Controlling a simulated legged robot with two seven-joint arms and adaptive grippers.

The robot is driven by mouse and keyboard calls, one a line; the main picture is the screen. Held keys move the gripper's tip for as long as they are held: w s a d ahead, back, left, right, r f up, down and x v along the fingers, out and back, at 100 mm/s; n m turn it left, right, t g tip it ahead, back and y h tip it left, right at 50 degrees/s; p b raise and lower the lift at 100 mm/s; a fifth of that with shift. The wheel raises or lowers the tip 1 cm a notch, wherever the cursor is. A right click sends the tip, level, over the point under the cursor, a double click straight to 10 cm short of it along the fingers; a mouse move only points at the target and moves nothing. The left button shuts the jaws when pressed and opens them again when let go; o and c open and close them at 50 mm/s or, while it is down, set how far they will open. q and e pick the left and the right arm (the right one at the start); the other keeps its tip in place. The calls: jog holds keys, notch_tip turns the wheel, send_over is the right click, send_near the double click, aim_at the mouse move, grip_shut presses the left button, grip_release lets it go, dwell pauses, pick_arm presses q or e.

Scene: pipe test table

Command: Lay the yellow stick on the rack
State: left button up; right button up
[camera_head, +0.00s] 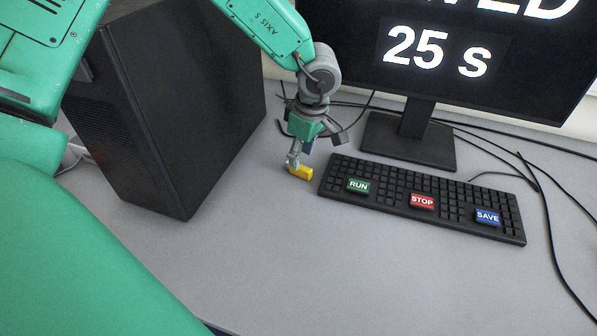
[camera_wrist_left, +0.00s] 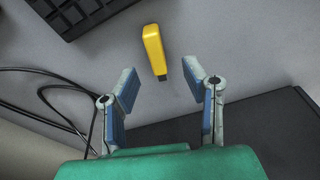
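The yellow stick (camera_head: 302,172) is a short block beside the left end of the keyboard, partly hidden behind my left gripper (camera_head: 293,160). In the left wrist view the yellow stick (camera_wrist_left: 154,48) has a dark near end and appears just ahead of the gap between the blue-padded fingers of my left gripper (camera_wrist_left: 160,84). The fingers are spread apart and do not touch it. My right gripper is not in view. No rack shows in either view.
A black computer tower (camera_head: 165,110) stands left of the gripper. The keyboard (camera_head: 440,200) with RUN, STOP and SAVE keys lies right of it, in front of the monitor stand (camera_head: 410,145). Black cables (camera_head: 545,200) run behind and right. The grey table (camera_head: 330,270) is clear in front.

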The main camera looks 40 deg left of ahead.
aim_at(299, 170)
pick_arm(q)
jog(key=f, duration=0.1)
jog(key=f+b, duration=0.1)
jog(key=f, duration=0.2)
jog(key=shift+w+a+f+b, duration=0.15)
jog(key=shift+w+a+b, duration=0.05)
jog(key=shift+a+b, duration=0.15)
jog(key=shift+a+f, duration=0.15)
jog(key=shift+f, duration=0.2)
grip_shut()
